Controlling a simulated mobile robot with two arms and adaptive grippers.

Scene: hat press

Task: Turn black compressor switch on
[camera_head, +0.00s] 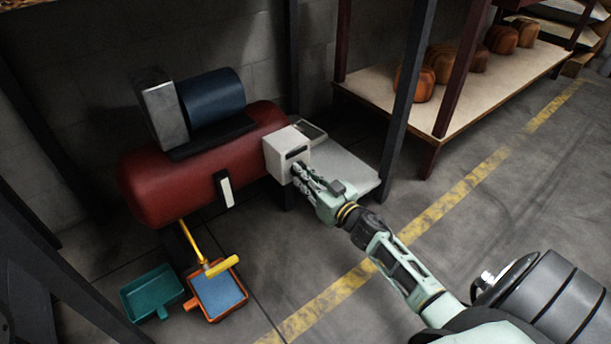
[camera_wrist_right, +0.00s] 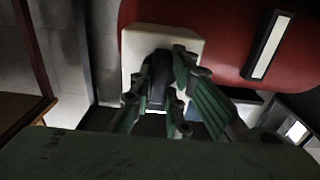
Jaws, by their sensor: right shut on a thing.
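The red compressor (camera_head: 190,168) stands against the back wall with a dark blue motor (camera_head: 212,94) on top. A white switch box (camera_head: 287,150) is fixed at its right end. My right gripper (camera_head: 298,171) reaches the front of this box. In the right wrist view the white box (camera_wrist_right: 188,42) is ahead of the fingers, and my right gripper (camera_wrist_right: 160,85) is shut on the black switch (camera_wrist_right: 159,68), which the fingers partly hide. I cannot tell the switch's exact position. My left gripper is in neither view.
Dark metal posts (camera_head: 407,95) stand right of the compressor, beside a low grey platform (camera_head: 345,170). A shelf (camera_head: 465,85) with brown wooden hat forms (camera_head: 442,62) is at the upper right. A teal dustpan (camera_head: 152,292) and an orange tray (camera_head: 236,272) lie below the tank. The floor at right is clear.

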